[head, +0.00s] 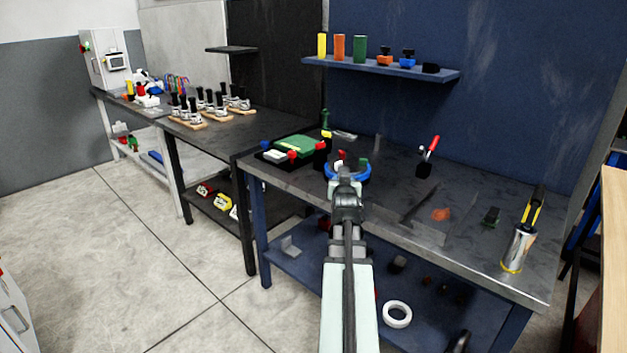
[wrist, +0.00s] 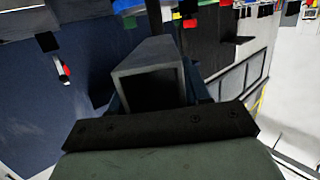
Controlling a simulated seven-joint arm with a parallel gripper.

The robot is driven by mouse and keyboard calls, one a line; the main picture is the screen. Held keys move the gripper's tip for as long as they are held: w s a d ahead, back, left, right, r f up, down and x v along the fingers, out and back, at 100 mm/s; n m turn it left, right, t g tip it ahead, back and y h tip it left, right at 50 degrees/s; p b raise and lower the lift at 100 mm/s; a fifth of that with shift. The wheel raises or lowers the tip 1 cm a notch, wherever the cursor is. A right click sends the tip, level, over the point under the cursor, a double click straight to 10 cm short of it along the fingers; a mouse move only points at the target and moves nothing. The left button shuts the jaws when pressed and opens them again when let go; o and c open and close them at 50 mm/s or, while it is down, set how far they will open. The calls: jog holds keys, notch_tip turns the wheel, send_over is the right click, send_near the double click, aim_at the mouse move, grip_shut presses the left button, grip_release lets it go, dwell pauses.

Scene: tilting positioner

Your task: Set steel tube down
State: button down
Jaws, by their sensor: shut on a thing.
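The steel tube (wrist: 146,58) is a grey, square, hollow piece in the middle of the wrist view. Its open end faces the camera and its inside is dark. My gripper (head: 346,180) is shut on it; the fingertips are largely hidden in both views. In the head view my gripper is over the front part of the dark workbench (head: 400,205), in front of a round blue fixture (head: 362,174). The tube is not clearly made out there. Whether it touches anything cannot be told.
A green-topped block (head: 294,145) and red-handled parts stand left of the fixture. A red-handled clamp (head: 428,158) stands behind right, and a shiny canister (head: 518,248) at the right end. A shelf (head: 390,71) hangs above.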

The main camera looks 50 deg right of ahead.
jog(key=s+d+f+m+g+h, duration=0.15)
jog(key=s+d, duration=0.35)
jog(key=s, duration=0.5)
jog(key=s+d+f+m+g+h, duration=0.1)
jog(key=s+d+m+g, duration=0.3)
jog(key=s, duration=0.6)
jog(key=m+g, duration=0.2)
jog(key=g, duration=0.2)
send_over(474, 251)
jog(key=shift+h, duration=0.35)
jog(key=shift+w+f, duration=0.15)
jog(key=shift+f, duration=3.5)
jog(key=shift+f, duration=0.55)
jog(key=shift+c, duration=2.3)
grip_release()
